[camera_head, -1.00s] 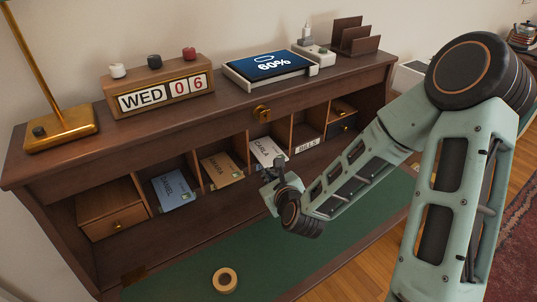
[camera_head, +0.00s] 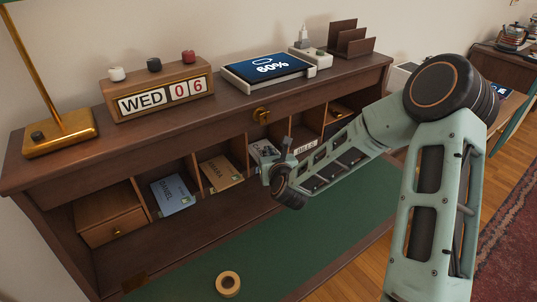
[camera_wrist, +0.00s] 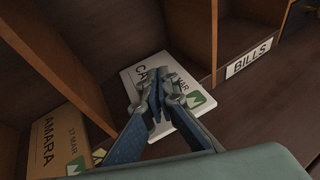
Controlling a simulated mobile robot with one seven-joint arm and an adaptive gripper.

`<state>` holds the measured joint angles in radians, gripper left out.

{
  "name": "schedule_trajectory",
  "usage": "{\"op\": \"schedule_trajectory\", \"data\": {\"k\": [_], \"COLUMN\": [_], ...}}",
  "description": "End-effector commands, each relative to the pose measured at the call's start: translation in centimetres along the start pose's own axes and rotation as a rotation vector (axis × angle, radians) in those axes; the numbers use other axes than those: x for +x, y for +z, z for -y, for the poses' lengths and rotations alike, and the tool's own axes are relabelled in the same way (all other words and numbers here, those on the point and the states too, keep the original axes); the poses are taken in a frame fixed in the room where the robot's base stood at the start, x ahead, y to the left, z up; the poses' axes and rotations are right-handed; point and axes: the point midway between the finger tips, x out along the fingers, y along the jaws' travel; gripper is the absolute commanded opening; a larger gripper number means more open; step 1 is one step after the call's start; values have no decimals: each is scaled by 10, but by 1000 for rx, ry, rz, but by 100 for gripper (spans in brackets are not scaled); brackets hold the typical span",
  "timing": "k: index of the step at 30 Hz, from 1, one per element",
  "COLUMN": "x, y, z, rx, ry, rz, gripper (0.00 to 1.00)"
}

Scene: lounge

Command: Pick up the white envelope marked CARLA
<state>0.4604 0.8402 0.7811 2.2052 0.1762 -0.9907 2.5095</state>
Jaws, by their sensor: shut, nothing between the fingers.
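The white envelope marked CARLA (camera_head: 263,148) lies in a pigeonhole of the wooden desk. In the wrist view the envelope (camera_wrist: 196,98) lies flat with a green mark at its near right corner, and my fingers cover part of its name. My gripper (camera_wrist: 155,92) is shut and empty over the envelope's near left part. I cannot tell whether the fingertips touch it. In the head view my gripper (camera_head: 279,152) is at the front of that pigeonhole and hides much of the envelope.
The tan CAMARA envelope (camera_head: 221,173) lies in the compartment to the left, and the blue DANIEL envelope (camera_head: 173,193) beyond it. Wooden dividers (camera_wrist: 190,35) stand close on both sides. A BILLS label (camera_wrist: 249,57) is to the right. A tape roll (camera_head: 228,284) lies on the green mat.

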Motion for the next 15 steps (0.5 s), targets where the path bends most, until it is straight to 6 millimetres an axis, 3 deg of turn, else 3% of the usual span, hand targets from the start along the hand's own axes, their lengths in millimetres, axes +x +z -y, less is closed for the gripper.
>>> {"op": "schedule_trajectory", "data": {"k": [2,3,15], "x": [12,13,14], "y": [4,-7,-15], "z": [0,-1,1], "rx": [0,-1,0], "ry": [0,2,0], "rz": [1,-5,-7], "gripper": [0,0,0]}}
